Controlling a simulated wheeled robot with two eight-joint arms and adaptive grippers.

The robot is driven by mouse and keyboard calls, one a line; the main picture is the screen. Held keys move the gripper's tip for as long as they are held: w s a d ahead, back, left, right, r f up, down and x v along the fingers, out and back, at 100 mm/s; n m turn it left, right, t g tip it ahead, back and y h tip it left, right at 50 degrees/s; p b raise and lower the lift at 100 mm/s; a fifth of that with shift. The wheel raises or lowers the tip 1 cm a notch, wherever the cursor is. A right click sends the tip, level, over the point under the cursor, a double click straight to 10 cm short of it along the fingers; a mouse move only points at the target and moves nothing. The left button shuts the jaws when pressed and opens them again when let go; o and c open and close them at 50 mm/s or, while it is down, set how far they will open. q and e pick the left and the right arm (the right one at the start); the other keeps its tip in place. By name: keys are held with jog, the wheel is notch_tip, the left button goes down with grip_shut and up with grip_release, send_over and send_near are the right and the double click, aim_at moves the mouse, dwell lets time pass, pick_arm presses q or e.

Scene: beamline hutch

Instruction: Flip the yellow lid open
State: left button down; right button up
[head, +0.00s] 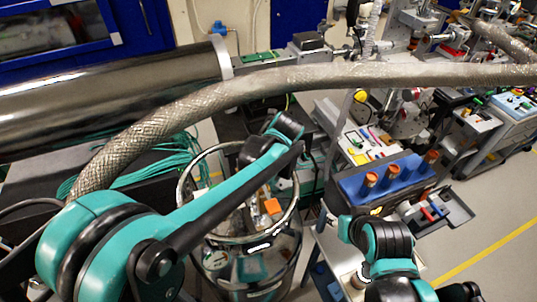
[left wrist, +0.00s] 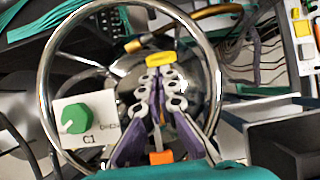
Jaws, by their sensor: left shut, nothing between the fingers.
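A small yellow rounded piece, which looks like the yellow lid (left wrist: 160,58), shows in the left wrist view just beyond my fingertips. It lies over a shiny metal vessel inside a round chrome ring (left wrist: 213,65). My left gripper (left wrist: 158,82) has purple and grey fingers, shut with nothing between them. Its tips are close below the yellow piece in the picture; I cannot tell whether they touch it. In the head view my left arm reaches over the vessel (head: 250,282), and the lid cannot be made out there. My right gripper is not in view.
A white box with a green knob (left wrist: 73,118) sits left of the fingers. A thick braided hose (head: 300,76) and a dark cylinder (head: 110,95) cross behind my left arm. A blue rack (head: 388,182) stands at the right. Open floor (head: 480,225) lies beyond it.

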pick_arm(q)
jog(key=shift+w+a+r+g+h+p, duration=0.15)
jog(key=shift+w+a+r+g+h, duration=0.1)
jog(key=shift+w+g, duration=0.3)
jog(key=shift+w+a+r+g+h+p, duration=0.15)
jog(key=shift+w+r+g+h, duration=0.1)
jog(key=shift+w+g, duration=0.25)
jog(key=shift+w+a+r, duration=0.1)
jog(key=shift+w+a, duration=0.15)
jog(key=shift+w, duration=0.25)
jog(key=shift+w+a, duration=0.2)
jog(key=shift+w, duration=0.3)
jog(key=shift+r, duration=0.1)
